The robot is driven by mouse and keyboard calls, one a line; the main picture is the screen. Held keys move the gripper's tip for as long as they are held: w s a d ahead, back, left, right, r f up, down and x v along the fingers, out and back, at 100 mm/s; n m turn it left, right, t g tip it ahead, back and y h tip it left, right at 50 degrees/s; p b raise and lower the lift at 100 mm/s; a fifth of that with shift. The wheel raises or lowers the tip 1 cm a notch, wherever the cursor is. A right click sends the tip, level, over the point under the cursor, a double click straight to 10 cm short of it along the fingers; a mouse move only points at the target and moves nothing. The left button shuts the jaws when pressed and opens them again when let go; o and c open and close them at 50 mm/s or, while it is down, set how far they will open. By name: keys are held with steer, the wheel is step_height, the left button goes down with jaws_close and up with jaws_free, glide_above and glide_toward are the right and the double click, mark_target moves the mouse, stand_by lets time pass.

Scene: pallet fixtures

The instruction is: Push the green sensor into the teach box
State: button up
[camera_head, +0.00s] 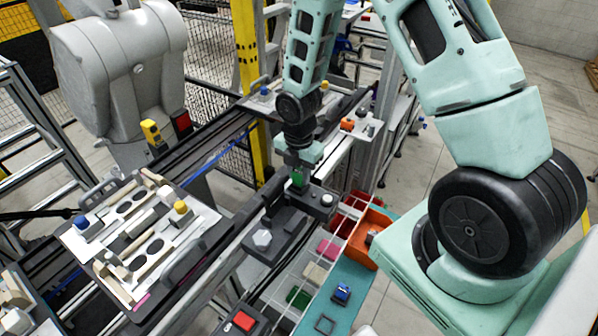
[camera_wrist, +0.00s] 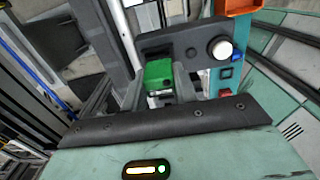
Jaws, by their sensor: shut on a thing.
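The green sensor (camera_head: 298,178) is held below my gripper (camera_head: 298,168), over a dark grey box with knobs (camera_head: 322,201), which looks like the teach box. In the wrist view the green sensor (camera_wrist: 159,74) sits between the grey fingers of my gripper (camera_wrist: 160,92), which is shut on it. The dark box (camera_wrist: 165,41) is right behind it, with a white knob and a black knob on its face. The sensor's lower end is hidden, so I cannot tell how far it is inside the box or whether it touches.
A pallet plate (camera_head: 192,221) with several parts lies at left. A divided tray (camera_head: 317,277) with coloured pieces and an orange bin (camera_head: 361,250) stand at right. A blue part (camera_head: 342,291) lies on the teal surface. A red-button box (camera_head: 243,321) is at the front.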

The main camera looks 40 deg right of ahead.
mark_target(299, 170)
steer(key=shift+f+b, duration=0.4)
steer(key=shift+f, duration=0.2)
stand_by(0.4)
steer(key=o, duration=1)
steer(key=shift+o, duration=0.2)
steer(key=shift+r, duration=0.1)
step_height(299, 170, up, 17)
steer(key=s+a+r+m+b, duration=0.1)
steer(key=s+a+m+b, duration=0.2)
steer(key=s+a+m, duration=1.1)
steer(key=s+a, duration=0.4)
steer(key=s, duration=0.4)
steer(key=shift+a+r+m+y, duration=0.3)
steer(key=shift+r, duration=0.1)
